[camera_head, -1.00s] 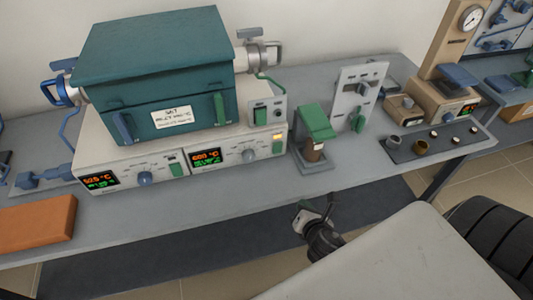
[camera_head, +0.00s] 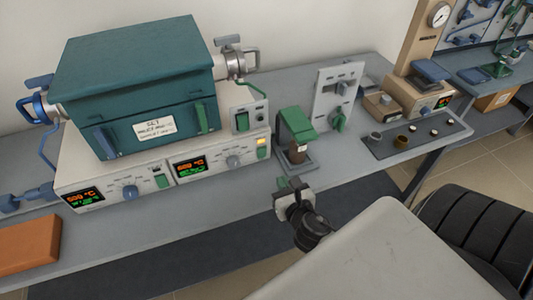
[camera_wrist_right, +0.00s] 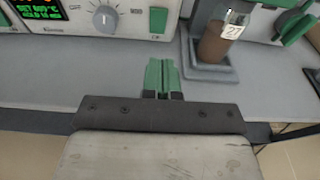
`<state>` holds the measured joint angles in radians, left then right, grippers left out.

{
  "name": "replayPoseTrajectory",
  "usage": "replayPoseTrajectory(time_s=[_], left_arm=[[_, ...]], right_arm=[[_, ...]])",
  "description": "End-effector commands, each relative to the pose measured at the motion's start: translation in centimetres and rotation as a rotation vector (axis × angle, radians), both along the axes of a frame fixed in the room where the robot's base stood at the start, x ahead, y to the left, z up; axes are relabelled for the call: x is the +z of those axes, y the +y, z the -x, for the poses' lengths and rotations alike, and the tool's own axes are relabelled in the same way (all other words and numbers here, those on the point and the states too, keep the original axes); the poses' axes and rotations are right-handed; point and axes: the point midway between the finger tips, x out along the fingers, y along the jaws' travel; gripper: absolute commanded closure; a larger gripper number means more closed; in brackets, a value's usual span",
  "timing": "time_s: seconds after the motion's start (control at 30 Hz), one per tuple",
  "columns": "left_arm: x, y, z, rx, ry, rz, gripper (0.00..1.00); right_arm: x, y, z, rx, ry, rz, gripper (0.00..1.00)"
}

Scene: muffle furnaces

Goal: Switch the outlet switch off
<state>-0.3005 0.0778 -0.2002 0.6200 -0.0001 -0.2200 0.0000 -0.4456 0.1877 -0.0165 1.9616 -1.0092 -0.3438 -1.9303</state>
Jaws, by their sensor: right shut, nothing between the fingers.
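Which fitting is the outlet switch is not marked. Green switches show on the furnace's grey base: a small upright panel beside the furnace bears a green rocker (camera_head: 241,121), and a green switch (camera_head: 263,153) sits under a lit yellow one at the base's right end. That green switch also shows in the right wrist view (camera_wrist_right: 158,20), above the fingertips. My right gripper (camera_head: 288,184) is shut and empty in front of the bench edge; its green fingers (camera_wrist_right: 163,78) are together, apart from the switch. My left gripper is not in view.
The teal furnace (camera_head: 135,75) stands on the base with glowing displays (camera_head: 190,165). A green-topped brown-bottle stand (camera_head: 298,140) is right of it, then a grey panel with a green knob (camera_head: 338,122). An orange block (camera_head: 28,243) lies at left.

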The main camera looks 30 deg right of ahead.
Motion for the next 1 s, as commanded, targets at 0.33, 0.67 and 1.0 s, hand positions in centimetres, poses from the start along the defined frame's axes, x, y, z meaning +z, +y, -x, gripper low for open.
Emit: replayPoseTrajectory(time_s=[0.33, 0.67, 1.0], left_arm=[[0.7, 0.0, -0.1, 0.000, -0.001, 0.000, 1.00], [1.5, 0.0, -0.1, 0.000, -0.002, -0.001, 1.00], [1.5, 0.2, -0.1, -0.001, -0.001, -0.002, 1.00]], right_arm=[[-1.2, -1.7, -7.2, -0.002, -0.002, -0.001, 1.00], [-1.0, -2.7, -11.3, -0.001, 0.000, -0.002, 1.00], [-1.1, -2.8, -11.7, 0.000, 0.001, -0.001, 1.00]])
